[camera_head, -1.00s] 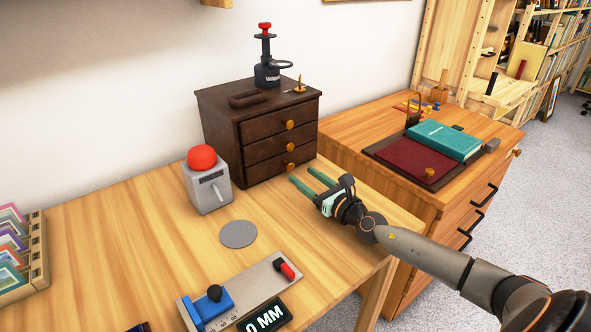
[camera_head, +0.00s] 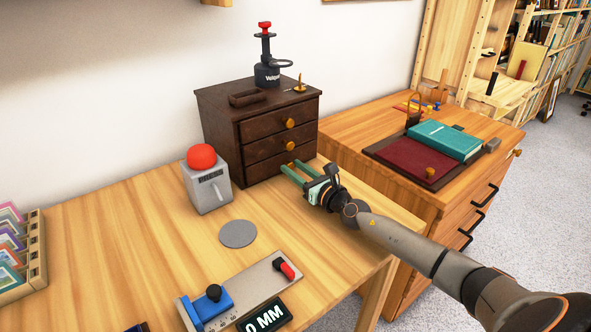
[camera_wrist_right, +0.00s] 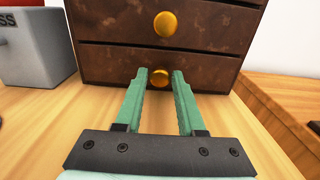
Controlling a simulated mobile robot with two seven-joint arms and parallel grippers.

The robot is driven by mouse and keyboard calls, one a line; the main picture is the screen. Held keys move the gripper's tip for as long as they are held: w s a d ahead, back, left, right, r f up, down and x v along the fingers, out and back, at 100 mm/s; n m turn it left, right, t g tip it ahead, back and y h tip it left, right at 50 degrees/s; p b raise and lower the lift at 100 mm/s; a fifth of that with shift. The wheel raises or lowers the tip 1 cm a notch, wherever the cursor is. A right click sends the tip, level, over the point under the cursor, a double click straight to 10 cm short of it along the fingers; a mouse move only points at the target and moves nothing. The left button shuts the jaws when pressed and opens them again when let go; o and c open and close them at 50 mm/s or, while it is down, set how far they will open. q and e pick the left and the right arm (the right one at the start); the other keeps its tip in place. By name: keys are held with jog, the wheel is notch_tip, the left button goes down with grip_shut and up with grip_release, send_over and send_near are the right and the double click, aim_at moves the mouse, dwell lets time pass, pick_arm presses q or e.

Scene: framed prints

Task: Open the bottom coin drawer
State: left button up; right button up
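The dark brown coin cabinet (camera_head: 222,120) stands at the back of the wooden desk, with three stacked drawers and round brass knobs. The bottom drawer (camera_head: 262,169) looks shut. Its knob (camera_wrist_right: 159,76) shows between my right fingertips in the wrist view, at or just beyond them; I cannot tell if they touch it. My right gripper (camera_head: 286,168) is open, its green fingers pointing at the bottom drawer, low over the desk. It also shows in the wrist view (camera_wrist_right: 158,78). My left gripper is not in view.
A grey box with a red dome (camera_head: 206,180) stands left of the cabinet. A grey disc (camera_head: 238,234) lies in front. A second wooden cabinet with a teal book (camera_head: 444,140) stands to the right.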

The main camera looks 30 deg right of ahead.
grip_shut()
dwell(1.0)
